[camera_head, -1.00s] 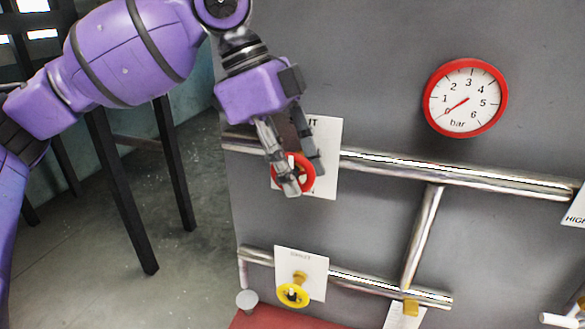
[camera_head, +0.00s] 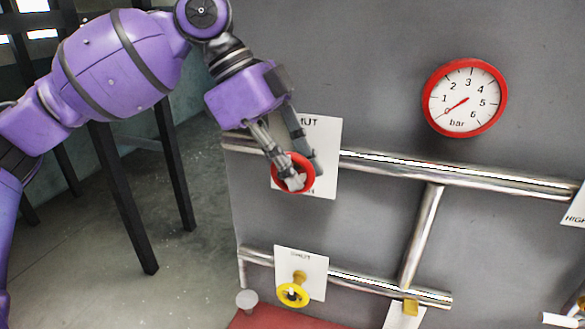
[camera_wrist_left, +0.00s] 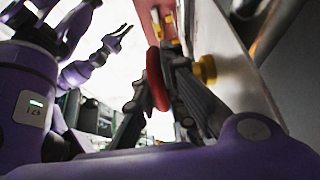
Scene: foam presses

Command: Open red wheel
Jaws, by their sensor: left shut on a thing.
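The red wheel (camera_head: 300,191) sits on the upper pipe in front of a white label plate (camera_head: 327,150). My left gripper (camera_head: 304,175) reaches down to it from the upper left and is shut on it, with its fingers over the ring. In the left wrist view the red wheel (camera_wrist_left: 156,80) shows edge-on between the two fingers. The fingers hide part of the wheel and of the label. My right gripper (camera_wrist_left: 120,36) shows small at the upper left of the left wrist view, its fingers apart and empty.
A grey panel carries steel pipes (camera_head: 455,174) and a red-rimmed gauge (camera_head: 465,97) with its needle near 0. A yellow wheel (camera_head: 292,296) sits below the red one, before a second label (camera_head: 313,272). Dark table legs (camera_head: 122,200) stand at left.

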